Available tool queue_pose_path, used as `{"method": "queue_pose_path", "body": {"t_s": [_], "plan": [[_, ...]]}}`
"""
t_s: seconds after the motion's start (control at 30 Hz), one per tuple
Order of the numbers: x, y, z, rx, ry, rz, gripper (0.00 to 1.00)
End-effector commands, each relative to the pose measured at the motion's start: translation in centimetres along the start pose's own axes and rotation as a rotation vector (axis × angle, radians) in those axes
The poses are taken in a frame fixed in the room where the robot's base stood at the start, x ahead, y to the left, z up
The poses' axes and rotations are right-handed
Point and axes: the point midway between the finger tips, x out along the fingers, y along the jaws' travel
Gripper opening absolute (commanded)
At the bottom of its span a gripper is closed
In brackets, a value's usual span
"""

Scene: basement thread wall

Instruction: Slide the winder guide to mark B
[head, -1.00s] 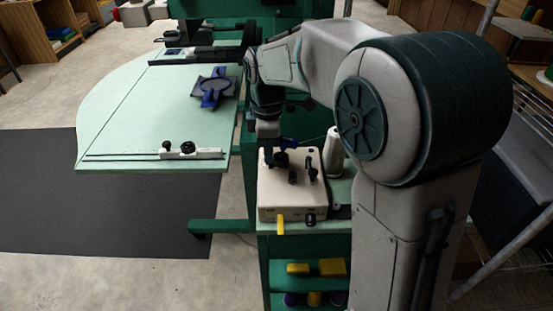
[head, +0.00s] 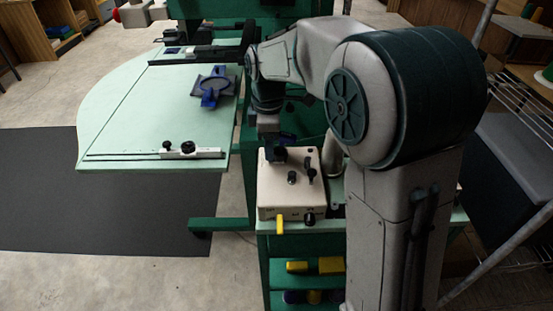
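The winder appears to be the cream box (head: 285,205) on the green stand, with a yellow lever (head: 280,224) and a black knob (head: 309,219) on its front. Black knobs (head: 291,178) and (head: 311,172) stand on its top; I cannot tell which part is the guide. Mark B is not legible. My gripper (head: 273,155) points down over the box's back left corner, behind the knobs. Its fingers are dark and small, so I cannot tell if they are open or touching anything. A dark blue part (head: 288,138) shows just behind it.
A pale green table (head: 150,120) at left holds a blue hoop frame (head: 213,86) and a sliding rail (head: 190,153). A cone (head: 333,158) beside the winder is partly hidden by my arm. Yellow blocks (head: 330,265) sit on the shelf below. A wire rack (head: 510,90) is at right.

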Motion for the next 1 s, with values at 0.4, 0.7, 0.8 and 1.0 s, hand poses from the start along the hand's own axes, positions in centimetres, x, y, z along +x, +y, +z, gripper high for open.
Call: {"method": "queue_pose_path", "body": {"t_s": [0.4, 0.7, 0.8, 1.0], "plan": [[-1.2, -0.1, -0.1, -0.002, 0.0, -0.002, 0.36], [-3.7, -0.1, -0.1, -0.002, 0.0, -0.002, 0.36], [-4.5, -0.1, -0.1, -0.002, 0.001, -0.001, 0.36], [-5.9, -0.1, -0.1, -0.002, 0.0, -0.001, 0.36]]}}
